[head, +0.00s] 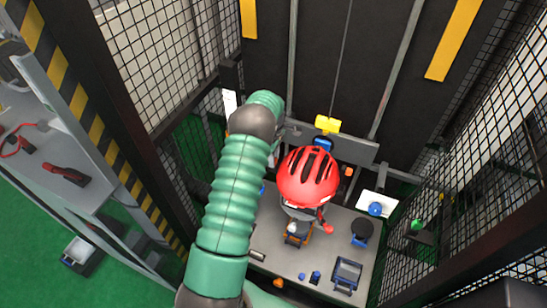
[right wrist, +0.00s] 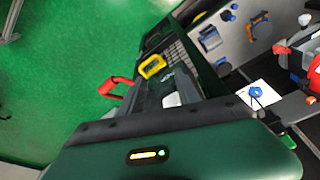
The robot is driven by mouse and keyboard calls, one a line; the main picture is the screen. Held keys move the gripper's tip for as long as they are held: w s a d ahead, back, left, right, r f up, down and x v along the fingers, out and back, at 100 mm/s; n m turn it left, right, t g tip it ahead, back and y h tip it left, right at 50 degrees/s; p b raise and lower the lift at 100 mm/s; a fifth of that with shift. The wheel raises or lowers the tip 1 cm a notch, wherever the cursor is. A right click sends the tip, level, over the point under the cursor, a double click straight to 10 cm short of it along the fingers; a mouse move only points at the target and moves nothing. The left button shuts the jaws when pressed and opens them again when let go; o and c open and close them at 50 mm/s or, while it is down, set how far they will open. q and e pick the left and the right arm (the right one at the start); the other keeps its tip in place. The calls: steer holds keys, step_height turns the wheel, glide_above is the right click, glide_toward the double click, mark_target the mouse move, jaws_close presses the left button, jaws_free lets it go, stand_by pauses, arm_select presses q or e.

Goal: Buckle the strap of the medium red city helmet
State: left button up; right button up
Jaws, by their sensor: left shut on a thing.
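The red city helmet (head: 308,177) with dark vents sits above the grey bench in the head view. A red piece (head: 326,226) hangs at its lower right; I cannot tell whether it is part of the strap. The strap and buckle cannot be made out. The helmet shows only in part at the right edge of the right wrist view (right wrist: 314,78). My left gripper (head: 289,131) is beside the helmet's upper left, partly hidden behind my green arm. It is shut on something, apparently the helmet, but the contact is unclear. My right gripper's fingers do not show.
The grey bench (head: 335,270) holds a black round item (head: 361,230), a blue frame (head: 347,273) and an orange-and-dark item (head: 298,235). A yellow block (head: 327,124) hangs on the tower behind the helmet. Mesh panels (head: 458,170) close in the right side.

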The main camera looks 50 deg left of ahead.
arm_select(q)
steer(key=shift+f, duration=0.15)
stand_by(0.3)
steer(key=o, duration=1.1)
steer(key=shift+c, duration=0.2)
step_height(320, 180, up, 17)
steer(key=b, duration=0.3)
steer(key=shift+f, duration=0.15)
steer(key=shift+s, duration=0.1)
